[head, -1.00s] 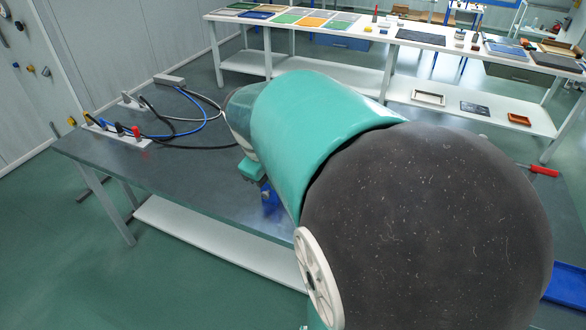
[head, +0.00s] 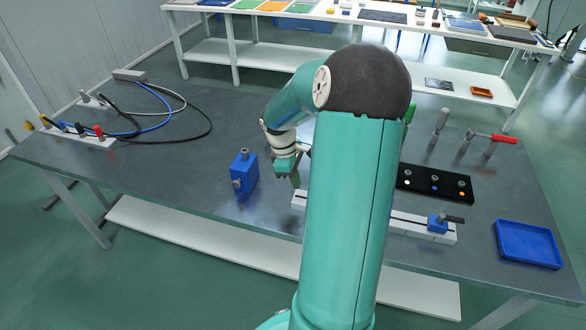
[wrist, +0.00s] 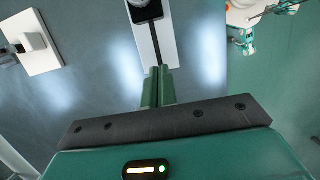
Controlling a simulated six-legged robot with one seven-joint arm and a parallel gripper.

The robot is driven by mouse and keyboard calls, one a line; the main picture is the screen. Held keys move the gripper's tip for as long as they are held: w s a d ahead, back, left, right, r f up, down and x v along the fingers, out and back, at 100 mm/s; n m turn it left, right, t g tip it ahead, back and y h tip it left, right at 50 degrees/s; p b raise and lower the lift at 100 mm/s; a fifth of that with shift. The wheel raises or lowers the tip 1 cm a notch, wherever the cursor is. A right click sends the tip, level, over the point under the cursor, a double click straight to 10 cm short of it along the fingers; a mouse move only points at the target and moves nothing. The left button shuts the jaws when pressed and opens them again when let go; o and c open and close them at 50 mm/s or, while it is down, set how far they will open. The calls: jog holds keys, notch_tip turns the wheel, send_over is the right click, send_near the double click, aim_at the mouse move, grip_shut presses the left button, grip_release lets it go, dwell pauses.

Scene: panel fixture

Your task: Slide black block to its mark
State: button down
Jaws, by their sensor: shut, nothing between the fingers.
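My gripper (head: 296,180) is shut and empty, near the left end of the white slotted rail (head: 300,199) on the grey bench. In the wrist view its green fingers (wrist: 158,80) are together, in line with the rail's dark slot (wrist: 156,52). A dark rounded piece (wrist: 145,11) with a pale top sits on the rail at the top edge of the wrist view; I cannot tell if it is the black block. No black block shows clearly on the rail in the head view, where my arm hides the rail's middle. No mark can be made out.
A blue block (head: 438,223) with a dark handle sits at the rail's right end. A blue box (head: 244,172) stands left of my gripper. Behind the rail lies a black panel (head: 420,182) with knobs. A blue tray (head: 528,244) is at right, cables (head: 160,125) at left.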

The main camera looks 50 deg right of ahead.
aim_at(301, 198)
jog(key=x, duration=0.3)
jog(key=shift+f, duration=0.4)
jog(key=s, duration=0.1)
jog(key=s+d, duration=0.1)
jog(key=shift+s+r, duration=0.3)
jog(key=shift+s+d, duration=0.25)
jog(key=shift+s, duration=0.25)
jog(key=s+d, duration=0.1)
jog(key=s, duration=0.1)
jog(key=s+d, duration=0.1)
jog(key=s, duration=0.2)
jog(key=s+d, duration=0.1)
jog(key=s, duration=0.1)
jog(key=shift+s+d, duration=0.15)
jog(key=shift+s, duration=0.05)
